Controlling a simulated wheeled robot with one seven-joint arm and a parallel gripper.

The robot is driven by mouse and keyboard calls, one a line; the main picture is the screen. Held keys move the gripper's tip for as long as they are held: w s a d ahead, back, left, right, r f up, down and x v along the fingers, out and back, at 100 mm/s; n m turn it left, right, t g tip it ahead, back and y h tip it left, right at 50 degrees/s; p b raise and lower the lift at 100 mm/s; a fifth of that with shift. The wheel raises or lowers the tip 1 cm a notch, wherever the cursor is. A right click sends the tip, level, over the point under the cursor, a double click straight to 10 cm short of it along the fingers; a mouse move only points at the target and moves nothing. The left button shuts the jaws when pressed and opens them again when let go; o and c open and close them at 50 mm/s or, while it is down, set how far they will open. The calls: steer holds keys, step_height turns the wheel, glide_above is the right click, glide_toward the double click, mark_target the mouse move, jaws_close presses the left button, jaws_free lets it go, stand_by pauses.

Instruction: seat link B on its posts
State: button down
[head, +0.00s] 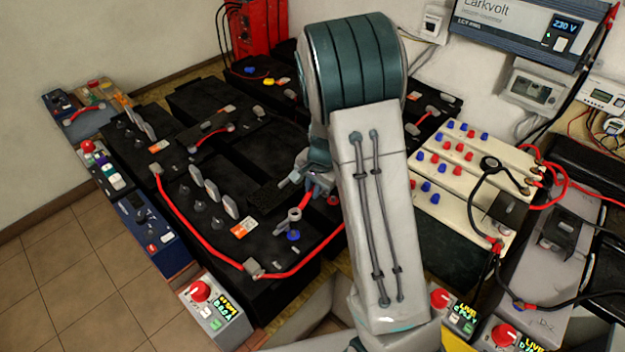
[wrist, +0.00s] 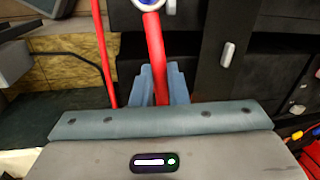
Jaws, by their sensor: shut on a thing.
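My gripper (head: 314,182) is shut on a short red link, which I take to be link B (head: 306,199). In the wrist view the red link (wrist: 155,52) runs up from between the blue-grey fingers (wrist: 160,86). A pale ring lug (head: 294,214) at its near end shows just above a blue-collared post (head: 293,236) on a black battery. In the wrist view the lug is at the top edge with blue inside it. I cannot tell whether lug and post touch. The link's other end is hidden by my gripper and arm. A red-collared post (head: 333,200) shows beside my arm.
A long red cable (head: 190,226) loops along the battery's left and front edges. Grey upright plates (head: 222,205) stand on the black batteries. Cream batteries (head: 465,165) with red and blue caps lie right of my arm. Red-button boxes (head: 215,308) stand in front.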

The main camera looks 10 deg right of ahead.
steer(key=shift+w+r+m, duration=0.15)
steer(key=shift+r+m, duration=0.05)
steer(key=shift+m, duration=0.4)
steer(key=shift+f, duration=0.1)
step_height(320, 180, down, 8)
steer(key=b, duration=0.6)
steer(key=shift+b, duration=0.35)
steer(key=shift+f+b, duration=1)
steer(key=shift+f, duration=0.05)
stand_by(2.1)
steer(key=c, duration=0.9)
jaws_free()
steer(key=shift+c, duration=0.2)
steer(key=shift+r+p, duration=3.35)
steer(key=shift+r, duration=0.7)
